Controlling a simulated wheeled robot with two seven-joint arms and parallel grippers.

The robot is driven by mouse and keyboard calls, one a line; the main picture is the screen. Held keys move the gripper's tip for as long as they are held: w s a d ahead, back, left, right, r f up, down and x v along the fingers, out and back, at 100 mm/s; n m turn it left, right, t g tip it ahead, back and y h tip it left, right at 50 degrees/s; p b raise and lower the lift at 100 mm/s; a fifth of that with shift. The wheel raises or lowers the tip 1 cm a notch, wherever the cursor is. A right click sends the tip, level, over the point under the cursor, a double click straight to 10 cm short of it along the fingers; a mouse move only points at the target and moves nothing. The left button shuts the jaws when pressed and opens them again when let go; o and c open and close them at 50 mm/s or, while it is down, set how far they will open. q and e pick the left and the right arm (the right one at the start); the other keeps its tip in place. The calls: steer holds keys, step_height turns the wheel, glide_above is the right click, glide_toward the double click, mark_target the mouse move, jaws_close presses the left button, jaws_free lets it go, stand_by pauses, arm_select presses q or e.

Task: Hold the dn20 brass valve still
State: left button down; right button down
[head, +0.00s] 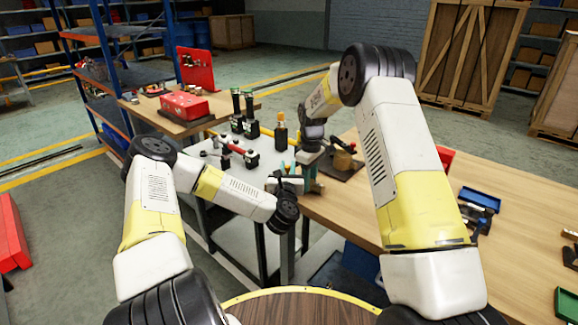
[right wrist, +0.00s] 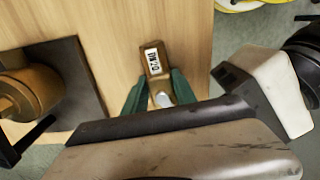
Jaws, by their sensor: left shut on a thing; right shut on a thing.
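The dn20 brass valve (right wrist: 155,65) shows in the right wrist view as a small brass body with a white label, seen upside down, at the wooden bench's edge. My right gripper (right wrist: 157,92) has its green fingers on either side of it and is shut on it. A silvery part shows between the fingers. In the head view my right gripper (head: 312,184) points down at the bench corner and hides the valve. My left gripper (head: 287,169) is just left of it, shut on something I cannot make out. The two grippers are very close; I cannot tell whether they touch.
A brass part (head: 343,159) sits on a dark plate (head: 346,172) right of the grippers. A grey table (head: 262,171) with black bottles and red-handled items is left. A blue tray (head: 480,199) lies right. The bench's middle is mostly clear.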

arm_select(q)
steer(key=shift+s+n+g+y, duration=0.35)
steer(key=shift+n+y, duration=0.3)
steer(key=shift+y, duration=0.4)
steer(key=shift+s+n+g+y, duration=0.1)
steer(key=shift+s+n+y, duration=0.35)
steer(key=shift+n+y, duration=0.4)
steer(key=shift+s+n+g+y, duration=0.25)
steer(key=shift+s+n+y, duration=0.2)
steer(key=shift+y, duration=0.75)
steer(key=c, duration=1.3)
jaws_free()
